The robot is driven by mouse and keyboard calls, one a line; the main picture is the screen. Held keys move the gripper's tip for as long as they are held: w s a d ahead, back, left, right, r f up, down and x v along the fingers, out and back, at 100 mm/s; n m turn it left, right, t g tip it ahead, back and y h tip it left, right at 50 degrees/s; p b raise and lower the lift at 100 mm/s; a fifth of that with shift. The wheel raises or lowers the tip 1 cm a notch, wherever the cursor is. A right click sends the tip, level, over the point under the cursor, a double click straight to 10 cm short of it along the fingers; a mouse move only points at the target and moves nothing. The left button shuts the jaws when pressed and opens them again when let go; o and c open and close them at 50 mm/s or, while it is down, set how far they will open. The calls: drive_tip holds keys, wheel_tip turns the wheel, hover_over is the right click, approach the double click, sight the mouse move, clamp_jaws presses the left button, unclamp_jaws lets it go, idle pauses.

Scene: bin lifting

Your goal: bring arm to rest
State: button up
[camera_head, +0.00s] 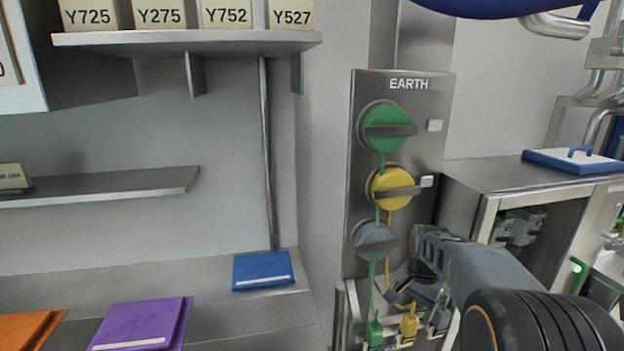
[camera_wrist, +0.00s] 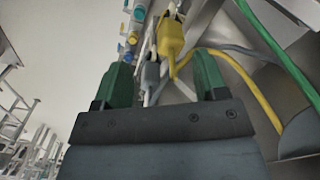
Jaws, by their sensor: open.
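My gripper (camera_head: 412,290) is in front of the lower part of the steel EARTH panel (camera_head: 368,85), at its right. In the wrist view its two dark green fingers (camera_wrist: 163,78) stand wide apart with nothing clamped between them. A yellow plug (camera_wrist: 170,38) and a grey plug (camera_wrist: 151,75) show beyond and between the fingers. In the head view the green plug (camera_head: 374,333) and yellow plug (camera_head: 409,325) sit low, below my gripper. My wrist and arm cover part of the area right of the panel.
Green (camera_head: 385,129), yellow (camera_head: 391,189) and grey (camera_head: 371,238) round reels with cables are on the panel. A steel cabinet (camera_head: 470,178) with a blue-edged lid (camera_head: 570,163) stands at right.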

drive_tip(key=s+a+r+n+t, duration=0.1)
drive_tip(key=s+a+n, duration=0.3)
drive_tip(key=s, duration=0.4)
drive_tip(key=s+a+r+n+t, duration=0.1)
drive_tip(key=s+a+n+t, duration=0.1)
drive_tip(key=s+a+n, duration=0.3)
drive_tip(key=shift+s+n, duration=0.4)
drive_tip(key=shift+s, duration=1.6)
drive_tip(key=shift+a+r, duration=0.1)
